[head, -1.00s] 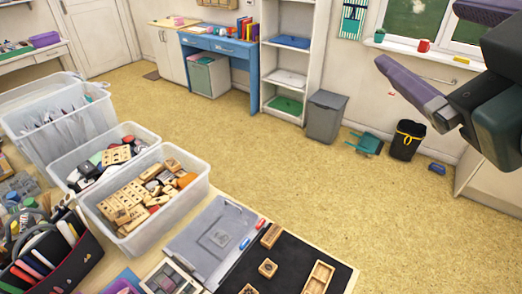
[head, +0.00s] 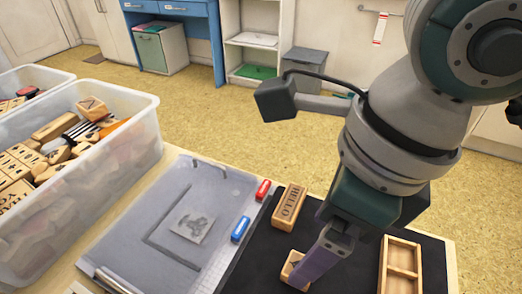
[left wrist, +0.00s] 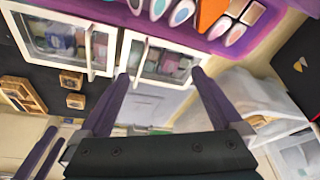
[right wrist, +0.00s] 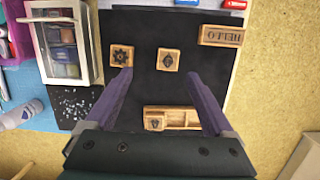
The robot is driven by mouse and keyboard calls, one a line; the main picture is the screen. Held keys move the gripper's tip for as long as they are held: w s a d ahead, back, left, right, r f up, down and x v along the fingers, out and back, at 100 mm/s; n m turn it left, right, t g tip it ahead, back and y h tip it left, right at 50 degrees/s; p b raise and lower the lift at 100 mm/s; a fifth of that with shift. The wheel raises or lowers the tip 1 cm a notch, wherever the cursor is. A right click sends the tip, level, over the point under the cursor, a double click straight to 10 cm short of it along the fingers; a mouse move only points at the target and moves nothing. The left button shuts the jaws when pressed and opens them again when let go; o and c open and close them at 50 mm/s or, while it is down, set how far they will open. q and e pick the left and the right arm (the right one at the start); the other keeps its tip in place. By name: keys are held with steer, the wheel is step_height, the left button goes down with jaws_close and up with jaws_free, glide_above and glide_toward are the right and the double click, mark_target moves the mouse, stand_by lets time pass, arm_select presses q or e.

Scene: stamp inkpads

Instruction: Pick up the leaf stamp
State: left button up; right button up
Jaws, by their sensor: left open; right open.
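In the right wrist view, a small square wooden stamp with a dark leaf-like mark (right wrist: 168,60) sits on the black mat (right wrist: 145,28). My right gripper (right wrist: 158,75) is open and empty, its purple fingertips on either side just short of that stamp. In the head view a small stamp (head: 290,270), probably the same one, is partly hidden by my right gripper (head: 308,272), which points down over the mat. Another square stamp with a round gear-like mark (right wrist: 122,57) is to its left. My left gripper (left wrist: 160,76) is open and empty near white-framed cases (left wrist: 158,60).
A HELLO stamp block (head: 290,208) lies at the mat's far edge. A wooden tray (head: 400,240) is on the mat's right; a stamp (right wrist: 155,122) shows at its left end. Grey board (head: 165,215) and stamp-filled bin (head: 110,165) stand left.

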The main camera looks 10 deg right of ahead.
arm_select(q)
steer(key=shift+f+b, duration=0.3)
steer(key=shift+f, duration=0.3)
arm_select(e)
steer(key=shift+h, duration=0.4)
steer(key=f, duration=0.3)
steer(key=d+f, duration=0.1)
steer(key=f, duration=0.1)
steer(key=shift+w, duration=0.3)
arm_select(q)
steer(key=shift+f+b, duration=0.55)
arm_select(e)
steer(key=f, duration=0.3)
steer(key=w+a+f, duration=0.1)
steer(key=f, duration=0.1)
steer(key=shift+f, duration=0.25)
steer(key=shift+c, duration=0.3)
jaws_close()
